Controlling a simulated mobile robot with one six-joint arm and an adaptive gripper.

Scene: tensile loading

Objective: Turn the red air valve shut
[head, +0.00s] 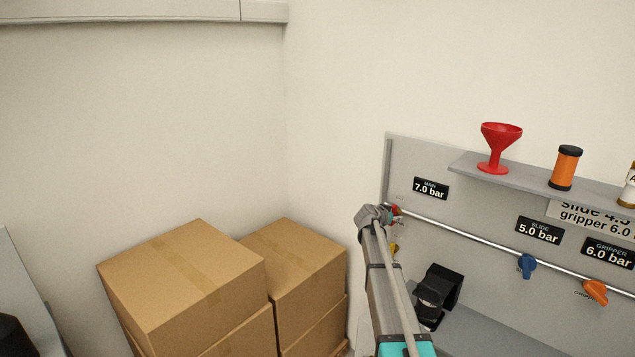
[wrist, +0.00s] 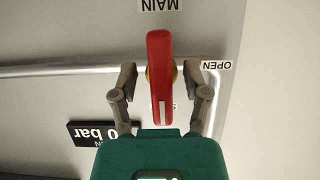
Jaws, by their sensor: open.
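The red air valve (wrist: 160,68) is a long red handle on a brass-coloured hub. In the wrist view it stands upright, crossing the pipe line, with a white stripe on its lower end. That end lies by a label starting with S (wrist: 174,107), mostly hidden. The OPEN label (wrist: 216,65) is to the right. My gripper (wrist: 167,73) is open, one finger on each side of the handle, with a visible gap on both sides. In the head view the valve (head: 395,209) shows only partly behind my gripper's end.
A blue valve (head: 526,265) and an orange valve (head: 595,291) sit further right along the pipe (head: 465,233). A shelf (head: 520,181) above holds a red funnel (head: 497,146) and an orange bottle (head: 565,168). Cardboard boxes (head: 185,280) stand left. A black holder (head: 438,295) is below.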

